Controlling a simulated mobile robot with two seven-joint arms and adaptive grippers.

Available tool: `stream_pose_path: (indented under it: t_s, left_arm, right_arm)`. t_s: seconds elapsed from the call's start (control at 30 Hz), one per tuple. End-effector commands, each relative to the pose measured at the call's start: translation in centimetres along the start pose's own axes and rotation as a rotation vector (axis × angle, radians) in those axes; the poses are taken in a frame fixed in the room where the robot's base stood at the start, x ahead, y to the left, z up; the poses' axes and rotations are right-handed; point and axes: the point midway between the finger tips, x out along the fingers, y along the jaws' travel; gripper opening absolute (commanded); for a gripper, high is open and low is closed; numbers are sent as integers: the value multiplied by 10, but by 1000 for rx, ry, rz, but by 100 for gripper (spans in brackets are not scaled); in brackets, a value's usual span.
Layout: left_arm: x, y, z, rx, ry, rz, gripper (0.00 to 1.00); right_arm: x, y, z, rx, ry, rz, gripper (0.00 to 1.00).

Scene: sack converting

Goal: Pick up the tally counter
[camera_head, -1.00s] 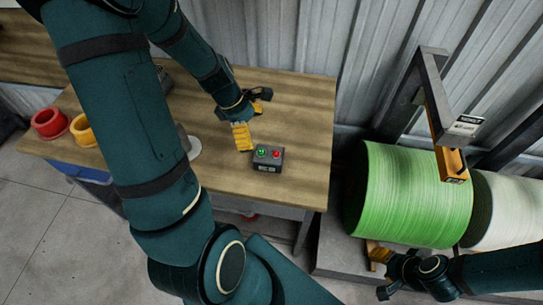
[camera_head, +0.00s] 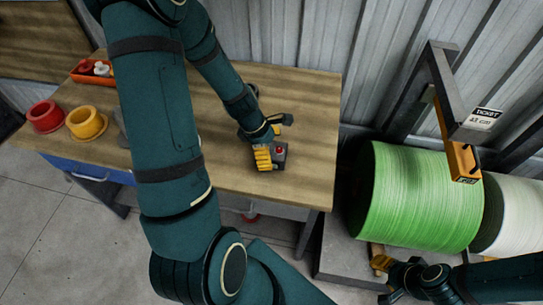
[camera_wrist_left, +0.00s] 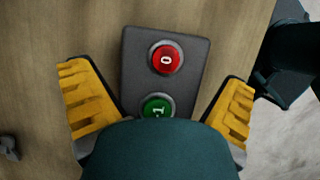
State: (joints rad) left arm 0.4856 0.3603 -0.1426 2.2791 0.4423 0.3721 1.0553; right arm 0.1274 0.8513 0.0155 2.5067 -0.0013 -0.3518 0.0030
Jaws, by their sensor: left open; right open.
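The tally counter (camera_head: 281,154) is a small dark box on the wooden table, near its front right. In the left wrist view the tally counter (camera_wrist_left: 188,88) shows a red button marked 0 and a green button marked +1. My left gripper (camera_head: 270,145) is open over it. In the wrist view the yellow fingers of my left gripper (camera_wrist_left: 160,108) stand on either side of the box, with gaps between. My own gripper body hides the box's lower end there. My right gripper (camera_head: 382,278) is open and empty, low beside the green roll.
The wooden table (camera_head: 235,185) has a red cup (camera_head: 46,117), a yellow cup (camera_head: 86,123) and a red tray (camera_head: 97,72) at left. A green roll (camera_head: 415,195) and a white roll (camera_head: 510,215) stand right of it, under a bracket with a ticket sign (camera_head: 484,118).

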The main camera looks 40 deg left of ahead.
Motion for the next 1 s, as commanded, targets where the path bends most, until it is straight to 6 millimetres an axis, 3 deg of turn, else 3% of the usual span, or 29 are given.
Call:
stream_pose_path:
  t_s: [0.13,0.17,0.33,0.37,0.8,1.0]
  left_arm:
    - [-1,0,0,0,0,1,100]
    - [-1,0,0,0,0,1,93]
    - [-1,0,1,0,0,0,33]
    - [-1,0,0,0,0,0,30]
    - [-4,0,2,1,-1,1,29]
    - [-30,1,13,3,-1,4,29]
  right_arm:
    - [-1,0,0,0,0,0,47]
    - [-1,0,0,0,0,0,47]
    - [-1,0,0,0,0,0,47]
    - [-1,0,0,0,1,0,47]
    - [-2,-1,0,0,0,0,47]
    - [-16,-6,1,1,-5,0,47]
